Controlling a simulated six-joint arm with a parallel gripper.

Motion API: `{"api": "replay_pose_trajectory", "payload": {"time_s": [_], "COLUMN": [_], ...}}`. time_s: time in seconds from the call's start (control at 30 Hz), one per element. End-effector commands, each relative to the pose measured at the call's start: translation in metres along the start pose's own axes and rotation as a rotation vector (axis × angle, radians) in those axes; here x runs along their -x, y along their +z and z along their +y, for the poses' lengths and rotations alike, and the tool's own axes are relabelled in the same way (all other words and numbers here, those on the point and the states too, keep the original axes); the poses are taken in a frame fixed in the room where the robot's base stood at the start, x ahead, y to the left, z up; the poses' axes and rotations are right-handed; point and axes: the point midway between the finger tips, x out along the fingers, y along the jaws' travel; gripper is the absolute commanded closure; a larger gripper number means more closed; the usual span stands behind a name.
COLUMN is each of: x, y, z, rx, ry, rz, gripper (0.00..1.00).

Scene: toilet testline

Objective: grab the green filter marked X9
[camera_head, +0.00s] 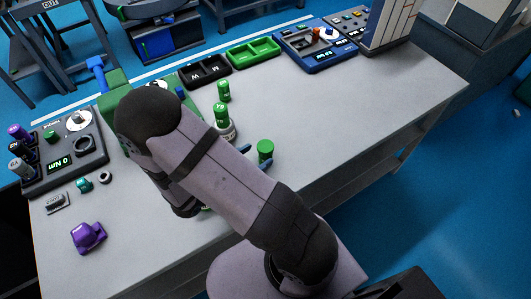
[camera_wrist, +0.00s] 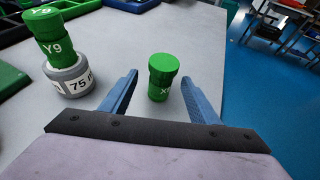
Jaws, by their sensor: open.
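A green filter (camera_wrist: 162,76) stands upright on the grey table in the wrist view. Its mark starts with X and the rest is too small to read surely. It also shows in the head view (camera_head: 265,149), beside my arm. My gripper (camera_wrist: 166,82) is open, with one blue finger on each side of the filter and a gap to both. In the head view my arm hides most of the gripper. Another green filter marked Y9 (camera_wrist: 50,38) sits on a grey, white-labelled cylinder (camera_wrist: 73,80) to the left.
Another green filter (camera_head: 223,90) stands farther back. A black tray (camera_head: 205,73), a green tray (camera_head: 253,52) and a blue device (camera_head: 315,46) line the far edge. A black device (camera_head: 62,152) and a purple part (camera_head: 88,237) are left. The table (camera_head: 370,95) is clear to the right.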

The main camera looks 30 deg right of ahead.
Motion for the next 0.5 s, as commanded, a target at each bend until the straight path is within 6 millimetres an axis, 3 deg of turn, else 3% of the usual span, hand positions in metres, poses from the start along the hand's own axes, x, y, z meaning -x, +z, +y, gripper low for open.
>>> {"api": "replay_pose_trajectory", "payload": {"time_s": [0.23, 0.5], "x": [-0.008, -0.039], "y": [0.002, 0.003], "z": [-0.001, -0.005], "rx": [0.001, 0.001], "ry": [-0.002, -0.004], "rz": [0.0, 0.0], "gripper": [0.44, 0.44]}}
